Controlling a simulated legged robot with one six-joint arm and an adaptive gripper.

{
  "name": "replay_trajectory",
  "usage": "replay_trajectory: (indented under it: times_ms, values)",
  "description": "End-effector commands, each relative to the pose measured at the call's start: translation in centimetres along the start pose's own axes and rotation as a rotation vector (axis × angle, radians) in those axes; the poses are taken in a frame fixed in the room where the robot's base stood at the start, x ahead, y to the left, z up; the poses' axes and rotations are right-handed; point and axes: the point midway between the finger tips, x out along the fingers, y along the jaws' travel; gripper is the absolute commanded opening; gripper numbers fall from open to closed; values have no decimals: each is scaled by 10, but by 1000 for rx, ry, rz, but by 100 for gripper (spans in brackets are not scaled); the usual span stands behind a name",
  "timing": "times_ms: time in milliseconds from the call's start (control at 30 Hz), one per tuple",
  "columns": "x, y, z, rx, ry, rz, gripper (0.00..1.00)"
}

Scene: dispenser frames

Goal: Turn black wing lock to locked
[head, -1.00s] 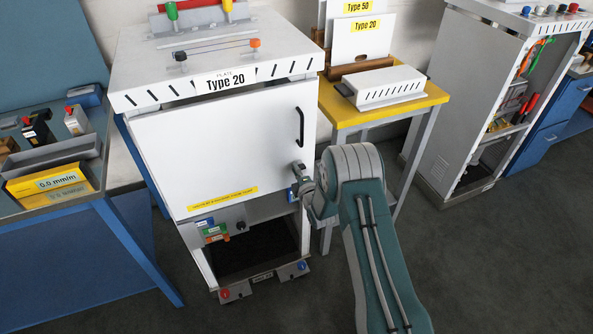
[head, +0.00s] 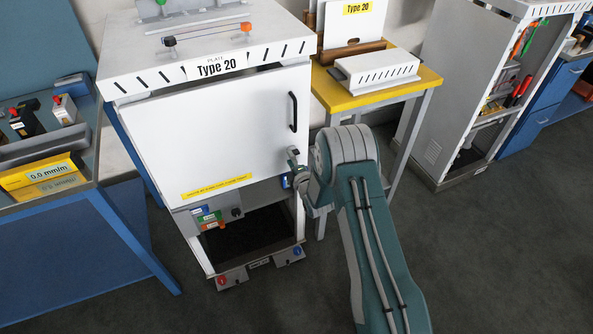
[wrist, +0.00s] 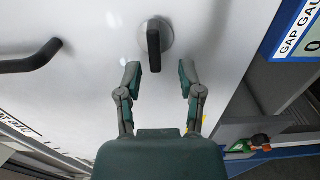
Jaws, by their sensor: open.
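The black wing lock (wrist: 154,50) sits on a round grey base on the white door (wrist: 90,85). In the wrist view its wing stands roughly upright in the picture, with its lower end pointing toward my gripper. My gripper (wrist: 160,74) is open and empty. Its two fingertips are apart, to the left and right below the wing, and I see no contact. In the head view my gripper (head: 296,168) is at the lower right of the white cabinet door (head: 215,130). The wing lock cannot be made out there.
A black door handle (head: 293,112) is above my gripper in the head view. A yellow table (head: 425,83) stands close on the right of the cabinet. Open floor (head: 490,255) lies at the right.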

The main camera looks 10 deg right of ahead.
Motion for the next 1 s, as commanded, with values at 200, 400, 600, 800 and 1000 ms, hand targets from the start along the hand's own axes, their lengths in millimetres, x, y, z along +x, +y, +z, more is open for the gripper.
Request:
replay_trajectory:
  times_ms: [200,400,600,800,1000]
  values:
    - [-41,-1,-1,1,-1,-4,49]
    - [-80,-2,-3,0,1,-5,49]
    - [-101,-2,-3,-2,1,-4,49]
    - [-105,-2,-3,-2,2,-3,49]
    - [-105,-2,-3,-2,2,-3,49]
